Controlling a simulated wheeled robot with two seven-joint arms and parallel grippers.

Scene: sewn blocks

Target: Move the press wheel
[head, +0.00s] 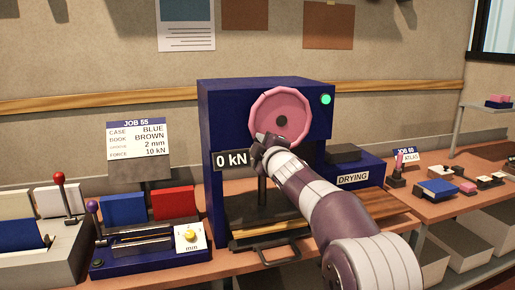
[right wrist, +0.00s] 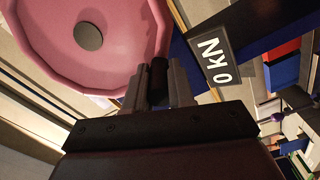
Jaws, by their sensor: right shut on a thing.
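The press (head: 213,125) is a dark blue frame on the bench. Its pink, many-sided wheel (head: 280,103) is on the upper front face, with a dark hub, and fills the upper left of the right wrist view (right wrist: 60,60). My right gripper (head: 262,146) is at the wheel's lower left edge. In the right wrist view its fingers (right wrist: 158,84) are shut on a dark handle (right wrist: 159,70) at the wheel's rim. The press sign (head: 231,159) reads 0 kN. My left gripper is not in view.
A green lamp (head: 326,99) glows at the press's upper right. A JOB 55 card (head: 140,148) stands left, behind a blue device (head: 145,245) with a mm dial. A blue DRYING box (head: 352,172) stands right.

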